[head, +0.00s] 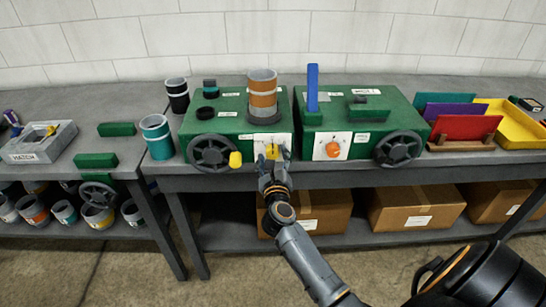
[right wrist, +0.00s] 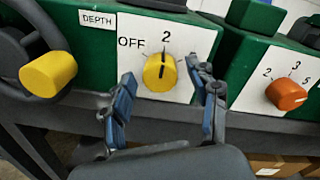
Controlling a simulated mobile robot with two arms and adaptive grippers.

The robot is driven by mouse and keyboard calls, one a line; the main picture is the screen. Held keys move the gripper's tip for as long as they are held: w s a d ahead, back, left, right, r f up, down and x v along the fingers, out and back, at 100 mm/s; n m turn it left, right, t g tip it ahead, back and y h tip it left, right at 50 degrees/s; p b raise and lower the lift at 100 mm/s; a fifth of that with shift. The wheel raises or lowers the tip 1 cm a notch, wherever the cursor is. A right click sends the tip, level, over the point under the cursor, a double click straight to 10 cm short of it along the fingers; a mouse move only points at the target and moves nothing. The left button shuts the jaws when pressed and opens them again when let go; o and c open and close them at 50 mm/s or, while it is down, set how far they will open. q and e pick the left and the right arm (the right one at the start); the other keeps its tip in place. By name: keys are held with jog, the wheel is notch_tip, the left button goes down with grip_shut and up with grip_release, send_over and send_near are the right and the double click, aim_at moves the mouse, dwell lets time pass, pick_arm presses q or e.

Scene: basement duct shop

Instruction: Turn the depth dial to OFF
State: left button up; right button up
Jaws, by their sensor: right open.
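The depth dial (head: 272,152) is a yellow knob on a white plate at the front of the left green machine. In the right wrist view the dial (right wrist: 160,72) has a dark pointer line standing nearly upright, toward the 2. OFF is printed to its upper left, and a DEPTH label (right wrist: 97,19) is above. My right gripper (head: 273,170) is in front of the dial. In the right wrist view its open fingers (right wrist: 165,95) stand either side of the knob, apparently clear of it. They cover part of the plate. My left gripper is not in view.
A handwheel (head: 211,153) with a yellow handle (right wrist: 48,73) is close left of the dial. An orange dial (head: 333,149) sits on the right machine (head: 371,114), beside another handwheel (head: 398,149). Cardboard boxes (head: 415,207) fill the shelf below.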

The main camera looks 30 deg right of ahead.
jog(key=c, duration=1.2)
jog(key=shift+r+n+p, duration=0.15)
jog(key=shift+n+p, duration=0.45)
jog(key=shift+p, duration=0.3)
jog(key=n+p, duration=0.4)
jog(key=shift+a+p, duration=0.1)
jog(key=shift+p, duration=0.2)
jog(key=n+p, duration=0.3)
jog(key=n, duration=0.1)
jog(key=shift+f+n+p, duration=0.2)
jog(key=shift+n+p, duration=0.75)
jog(key=shift+n, duration=0.35)
jog(key=o, duration=1.2)
